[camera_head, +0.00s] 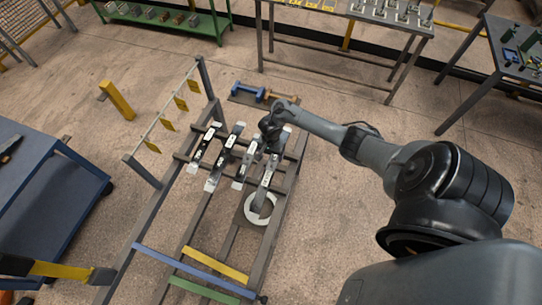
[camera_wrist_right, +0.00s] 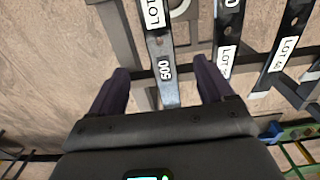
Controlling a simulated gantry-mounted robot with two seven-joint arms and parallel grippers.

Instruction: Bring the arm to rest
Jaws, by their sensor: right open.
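My right arm reaches in from the right in the head view. Its right gripper (camera_head: 272,128) is over the rightmost leaf spring (camera_head: 267,172) on the rack (camera_head: 290,185). In the right wrist view the right gripper (camera_wrist_right: 160,88) is open, its two dark fingers well apart. A grey spring bar (camera_wrist_right: 162,60) marked "005" shows between the fingers, with gaps on both sides. I cannot tell how far above the bar the fingers are. My left gripper is not in view.
More labelled springs (camera_head: 203,145) lie side by side on the rack. A pale ring (camera_head: 259,208) lies by the rack's right rail. A blue cart (camera_head: 50,185) stands left, a metal table (camera_head: 345,12) at the back, and a dark table (camera_head: 515,50) at the right.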

